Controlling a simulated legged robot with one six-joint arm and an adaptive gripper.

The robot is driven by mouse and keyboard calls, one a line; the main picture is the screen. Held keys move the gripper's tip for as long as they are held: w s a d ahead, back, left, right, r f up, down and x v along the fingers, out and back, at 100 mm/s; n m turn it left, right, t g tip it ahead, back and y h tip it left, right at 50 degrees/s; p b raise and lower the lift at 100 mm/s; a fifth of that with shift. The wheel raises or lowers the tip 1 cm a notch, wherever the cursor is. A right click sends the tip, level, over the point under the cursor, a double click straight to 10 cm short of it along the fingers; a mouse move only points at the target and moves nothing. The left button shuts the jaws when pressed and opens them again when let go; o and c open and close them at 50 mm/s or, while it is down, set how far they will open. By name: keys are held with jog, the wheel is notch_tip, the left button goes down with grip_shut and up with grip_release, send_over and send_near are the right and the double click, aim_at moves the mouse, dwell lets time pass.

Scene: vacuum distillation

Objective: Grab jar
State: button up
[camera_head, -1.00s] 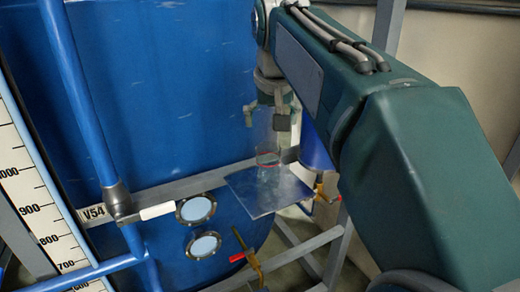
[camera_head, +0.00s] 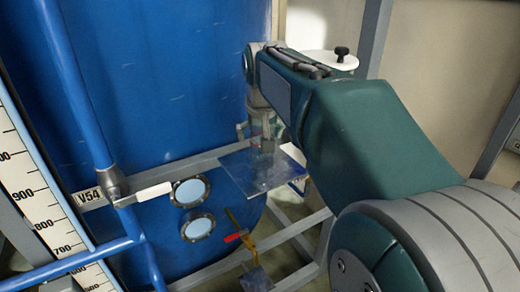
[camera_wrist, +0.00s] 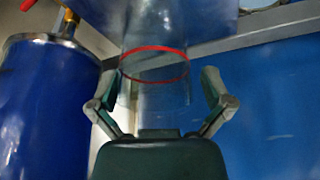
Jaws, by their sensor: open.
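The jar is a clear cylinder (camera_wrist: 160,98) with a red ring, between the two fingers of my gripper (camera_wrist: 162,88) in the wrist view. The fingers are open, one on each side of the jar, and a gap to the glass seems to show on the right. In the head view my gripper (camera_head: 258,132) is low over the metal plate (camera_head: 243,178), around the jar (camera_head: 263,146). The jar stands upright on this plate and is mostly hidden there by my gripper. The jar's far end against the plate is faint in the wrist view.
A large blue tank (camera_head: 150,80) stands close behind the plate. A grey frame bar (camera_head: 160,175) runs along it. A valve with a red and yellow handle (camera_head: 240,235) is below the plate. A blue cylinder (camera_wrist: 50,110) is at left in the wrist view.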

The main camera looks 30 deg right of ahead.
jog(key=shift+a, duration=0.15)
jog(key=shift+c, duration=0.9)
jog(key=shift+d, duration=0.4)
jog(key=c, duration=0.9)
jog(key=shift+c, duration=0.2)
